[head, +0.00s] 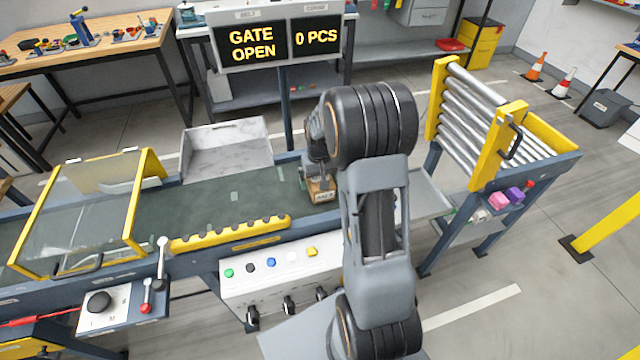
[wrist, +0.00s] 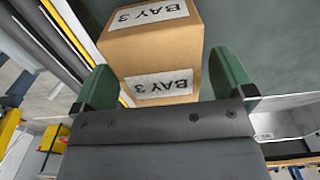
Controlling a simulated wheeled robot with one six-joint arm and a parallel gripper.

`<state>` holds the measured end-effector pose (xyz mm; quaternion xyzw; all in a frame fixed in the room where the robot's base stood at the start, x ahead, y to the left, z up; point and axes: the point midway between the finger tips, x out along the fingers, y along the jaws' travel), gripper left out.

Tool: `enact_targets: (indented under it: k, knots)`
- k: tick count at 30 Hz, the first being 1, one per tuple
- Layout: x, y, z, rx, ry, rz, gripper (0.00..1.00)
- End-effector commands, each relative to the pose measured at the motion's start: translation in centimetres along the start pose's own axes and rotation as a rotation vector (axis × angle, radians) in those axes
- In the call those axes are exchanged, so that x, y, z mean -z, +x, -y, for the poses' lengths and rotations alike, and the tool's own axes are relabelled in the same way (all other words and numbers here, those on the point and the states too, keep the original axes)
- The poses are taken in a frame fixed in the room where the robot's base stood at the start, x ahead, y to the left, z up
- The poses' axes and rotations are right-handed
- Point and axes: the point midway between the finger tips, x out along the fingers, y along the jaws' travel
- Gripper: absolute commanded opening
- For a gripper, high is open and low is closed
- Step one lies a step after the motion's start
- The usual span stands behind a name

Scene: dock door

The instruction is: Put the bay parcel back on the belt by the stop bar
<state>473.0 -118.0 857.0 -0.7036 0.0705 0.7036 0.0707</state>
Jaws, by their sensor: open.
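The bay parcel is a brown cardboard box (head: 321,196) at the right end of the dark green belt (head: 262,190), partly hidden by my arm in the head view. In the wrist view, the parcel (wrist: 150,42) shows white "BAY 3" labels on two faces. My gripper (wrist: 164,66) is open, with one green finger on each side of the parcel; small gaps show beside it. In the head view, my gripper (head: 319,180) is over the parcel, its fingers mostly hidden. I cannot make out the stop bar for certain.
A raised yellow roller gate (head: 478,120) stands right of the belt. A yellow rail (head: 230,235) lines the front edge, above a button panel (head: 285,270). A clear yellow-framed guard (head: 85,215) covers the left. A grey tray (head: 226,148) sits behind. The sign (head: 280,42) reads "GATE OPEN", "0 PCS".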

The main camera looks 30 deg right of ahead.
Motion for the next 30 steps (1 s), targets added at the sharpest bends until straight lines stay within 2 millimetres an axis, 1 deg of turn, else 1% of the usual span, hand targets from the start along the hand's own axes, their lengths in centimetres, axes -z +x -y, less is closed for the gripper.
enact_targets:
  k: [1,3,9,12,16,19,20,23,24,26,27,30]
  knots:
    - [0.1,-1.2,0.0,0.000,0.000,-0.005,1.00]
    - [0.1,-2.6,0.0,0.000,0.000,-0.005,1.00]
    - [0.1,-6.2,0.0,0.000,0.000,-0.004,1.00]
    - [0.1,-7.5,0.0,0.000,0.000,-0.003,1.00]
    - [0.0,-8.7,0.1,0.000,-0.001,-0.003,1.00]
    - [-0.8,-9.9,0.7,-0.001,-0.012,-0.018,1.00]
    - [-1.3,-10.5,1.1,-0.001,-0.018,-0.027,1.00]
    - [-3.9,-12.3,2.9,-0.001,-0.049,-0.070,1.00]
    - [-5.3,-13.0,3.7,0.000,-0.064,-0.092,1.00]
    - [-7.5,-13.8,4.9,0.002,-0.088,-0.124,1.00]
    - [-8.9,-14.2,5.5,0.004,-0.103,-0.144,1.00]
    - [-12.3,-14.8,6.8,0.012,-0.136,-0.195,1.00]
